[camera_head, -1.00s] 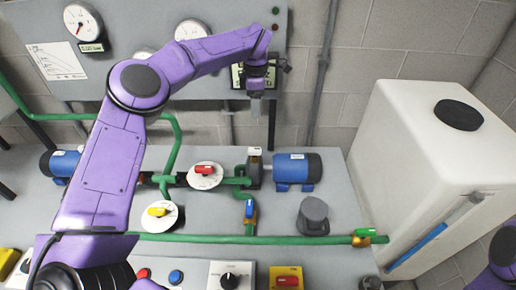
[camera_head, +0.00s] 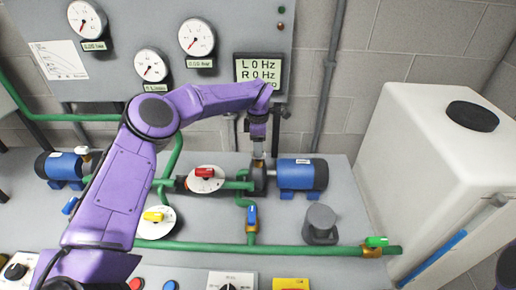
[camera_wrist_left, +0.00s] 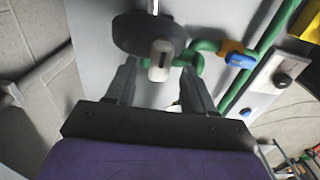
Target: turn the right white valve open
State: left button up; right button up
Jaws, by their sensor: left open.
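The right white valve handle (camera_wrist_left: 161,60) shows in the left wrist view, upright between and slightly beyond the fingertips. It sits by the dark round pump body and the green pipe. In the head view my left gripper (camera_head: 258,152) points down right over this valve and hides most of it. In the left wrist view my left gripper (camera_wrist_left: 158,74) is open, one finger on each side of the handle with gaps; I cannot tell whether either touches. My right gripper is out of view.
A blue motor (camera_head: 302,174) lies just right of the valve. A red-handled valve (camera_head: 205,173), a yellow one (camera_head: 153,216) and a blue one (camera_head: 252,214) are nearby. The left white valve (camera_head: 82,150) is far left. A display (camera_head: 259,73) hangs behind.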

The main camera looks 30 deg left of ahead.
pick_arm(q)
jog(key=shift+f, duration=1.2)
grip_shut()
